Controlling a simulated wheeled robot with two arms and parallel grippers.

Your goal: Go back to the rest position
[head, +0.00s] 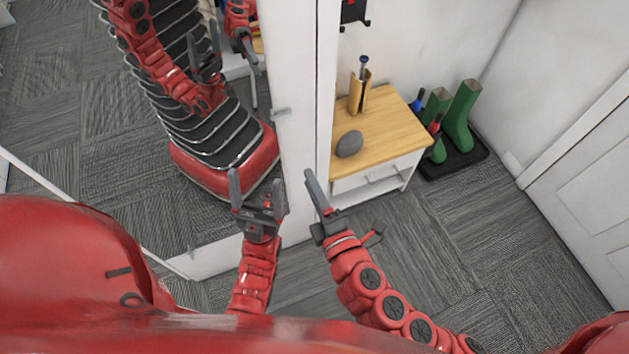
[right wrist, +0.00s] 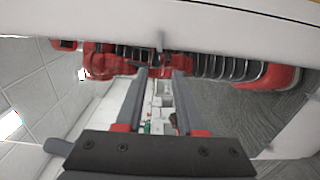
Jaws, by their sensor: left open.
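My left gripper (head: 257,178) is at the middle of the head view, pointing up, with its two dark fingers apart and nothing between them. My right gripper (head: 318,192) is just to its right, in front of the white door edge. In the head view one of its fingers shows clearly and the other is hard to make out. In the right wrist view its two fingers (right wrist: 160,73) stand apart with no object held between them. Both grippers are apart from each other.
A mirror door (head: 110,180) at left reflects my own body. Right of its white frame (head: 300,90) stands a wooden-topped bench (head: 395,130) with a grey stone (head: 349,144) and wooden holder (head: 360,90). Green boots (head: 459,118) stand on a black tray (head: 465,168). Carpet (head: 440,260) is clear at right.

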